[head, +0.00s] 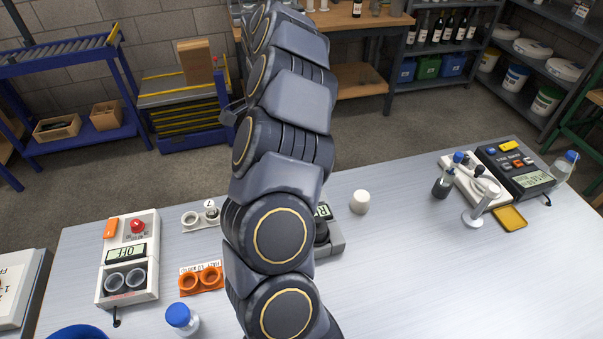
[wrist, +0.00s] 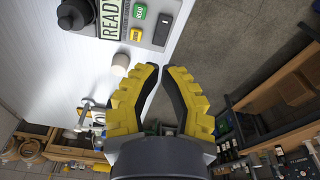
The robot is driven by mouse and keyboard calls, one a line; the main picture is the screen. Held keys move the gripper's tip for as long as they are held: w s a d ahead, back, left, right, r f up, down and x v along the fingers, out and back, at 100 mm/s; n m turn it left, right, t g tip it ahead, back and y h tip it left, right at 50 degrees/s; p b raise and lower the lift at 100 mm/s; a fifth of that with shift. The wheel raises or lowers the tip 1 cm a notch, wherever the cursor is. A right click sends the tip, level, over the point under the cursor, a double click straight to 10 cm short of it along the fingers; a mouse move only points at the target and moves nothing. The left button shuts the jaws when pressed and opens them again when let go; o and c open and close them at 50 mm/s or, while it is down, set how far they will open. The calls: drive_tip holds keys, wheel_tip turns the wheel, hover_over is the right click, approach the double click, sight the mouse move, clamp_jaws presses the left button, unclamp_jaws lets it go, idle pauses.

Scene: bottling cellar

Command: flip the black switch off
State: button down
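A grey instrument (head: 332,247) stands on the bench, half hidden behind my arm. In the wrist view, the same instrument (wrist: 174,12) shows at the top edge, with a display reading READY (wrist: 110,17), a green button (wrist: 140,11) and a yellow button (wrist: 136,35). A dark rectangular piece (wrist: 163,28) on it looks like the black switch; its position is too small to tell. My gripper (wrist: 162,68) has yellow and black fingers with tips almost together, nothing between them. It is apart from the instrument and not visible in the head view.
A white cup (head: 360,202) stands right of the instrument. At left is a white device (head: 142,226) reading OFF, with a red knob (head: 137,226) and an orange part (head: 110,228). An orange holder (head: 203,278) and a blue-capped bottle (head: 180,317) stand nearby. A dark meter (head: 528,181) is at right.

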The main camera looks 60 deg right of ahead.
drive_tip(key=s+d, duration=0.1)
drive_tip(key=d+f+m, duration=0.1)
drive_tip(key=s+d+m, duration=0.1)
drive_tip(key=shift+s+d+f, duration=0.2)
drive_tip(key=shift+s+f, duration=0.1)
drive_tip(key=f, duration=0.4)
drive_tip(key=s+d+f, duration=0.1)
drive_tip(key=f, duration=0.9)
drive_tip(key=shift+s+d, duration=0.25)
drive_tip(key=shift+s+d+f, duration=0.1)
drive_tip(key=shift+f, duration=0.25)
drive_tip(key=shift+r, duration=0.15)
drive_tip(key=shift+r, duration=0.7)
